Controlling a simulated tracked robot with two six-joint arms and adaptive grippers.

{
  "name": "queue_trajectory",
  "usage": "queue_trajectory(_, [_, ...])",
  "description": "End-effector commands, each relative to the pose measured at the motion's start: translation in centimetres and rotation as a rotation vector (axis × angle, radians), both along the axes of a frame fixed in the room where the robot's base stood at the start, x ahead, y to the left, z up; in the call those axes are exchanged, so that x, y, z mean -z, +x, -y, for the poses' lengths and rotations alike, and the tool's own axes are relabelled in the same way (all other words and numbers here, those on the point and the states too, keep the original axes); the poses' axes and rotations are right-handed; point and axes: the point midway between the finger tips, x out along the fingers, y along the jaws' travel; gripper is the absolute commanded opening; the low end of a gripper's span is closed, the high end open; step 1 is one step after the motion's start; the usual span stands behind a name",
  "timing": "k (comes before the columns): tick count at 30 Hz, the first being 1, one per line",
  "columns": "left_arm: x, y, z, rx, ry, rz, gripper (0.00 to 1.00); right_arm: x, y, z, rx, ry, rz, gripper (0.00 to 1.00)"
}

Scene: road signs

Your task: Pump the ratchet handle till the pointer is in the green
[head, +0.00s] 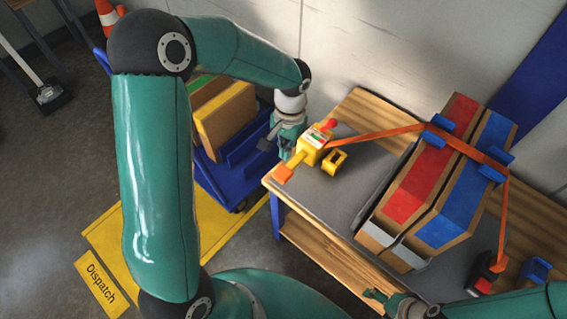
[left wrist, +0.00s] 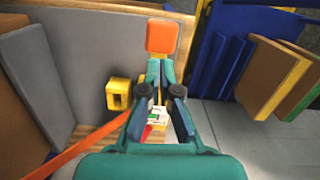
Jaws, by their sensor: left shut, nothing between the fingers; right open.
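The ratchet (head: 312,143) is a yellow body on the near left corner of the workbench, with an orange-tipped handle (head: 283,173) pointing to the front left and a red part at its back. A small gauge label with white and green shows on top; its pointer is too small to read. My left gripper (head: 284,148) is just left of the ratchet, shut and empty. In the left wrist view its fingers (left wrist: 160,70) lie over the ratchet, with the orange handle tip (left wrist: 162,37) beyond the fingertips. My right gripper (head: 376,296) is open at the bench's front edge.
An orange strap (head: 375,134) runs from the ratchet over red and blue-topped boxes (head: 420,185) with blue corner guards to a dark red-and-black fitting (head: 487,272). A yellow block (head: 334,162) stands beside the ratchet. A blue cart (head: 232,180) with boxes stands left of the bench.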

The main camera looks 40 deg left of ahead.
Motion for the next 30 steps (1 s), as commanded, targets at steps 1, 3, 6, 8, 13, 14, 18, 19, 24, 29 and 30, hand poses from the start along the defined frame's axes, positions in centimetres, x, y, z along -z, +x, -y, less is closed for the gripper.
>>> queue_trajectory(1, [-0.4, -0.1, -0.1, -0.003, -0.001, -0.004, 0.00, -0.5, 0.0, 0.0, 0.000, 0.000, -0.001, 0.73])
queue_trajectory(3, [-0.3, -0.1, -0.2, -0.005, -0.001, -0.005, 0.00, -0.4, 0.0, 0.0, 0.000, 0.000, -0.001, 0.73])
queue_trajectory(6, [-0.2, -0.1, -0.2, -0.005, -0.001, -0.005, 0.00, -0.3, 0.0, 0.0, 0.000, 0.000, -0.001, 0.73])
queue_trajectory(8, [-0.2, -0.1, -0.2, -0.005, -0.001, -0.005, 0.00, -0.3, 0.0, 0.0, 0.000, 0.000, -0.001, 0.73])
queue_trajectory(13, [-0.1, -0.1, -0.2, -0.005, -0.001, -0.005, 0.00, -0.2, 0.0, 0.0, 0.000, 0.000, -0.001, 0.73])
queue_trajectory(14, [0.0, -0.1, -0.2, -0.005, -0.001, -0.005, 0.00, -0.1, 0.0, 0.0, 0.000, 0.000, -0.001, 0.73])
queue_trajectory(18, [0.7, -0.2, -0.2, -0.005, -0.001, -0.005, 0.00, 0.5, 0.0, 0.0, 0.000, 0.000, -0.001, 0.73])
queue_trajectory(19, [1.0, -0.2, -0.2, -0.005, -0.001, -0.005, 0.00, 0.7, 0.0, 0.0, 0.000, 0.000, -0.001, 0.73])
queue_trajectory(24, [2.8, -0.4, -0.2, -0.004, -0.001, -0.006, 0.00, 2.1, 0.0, 0.0, 0.000, 0.000, -0.001, 0.73])
queue_trajectory(29, [4.8, -0.6, -0.2, -0.004, -0.001, -0.006, 0.00, 3.6, 0.0, 0.0, 0.000, 0.000, -0.001, 0.73])
queue_trajectory(30, [5.3, -0.6, -0.2, -0.004, -0.001, -0.006, 0.00, 4.0, 0.0, 0.0, 0.000, 0.000, -0.001, 0.73])
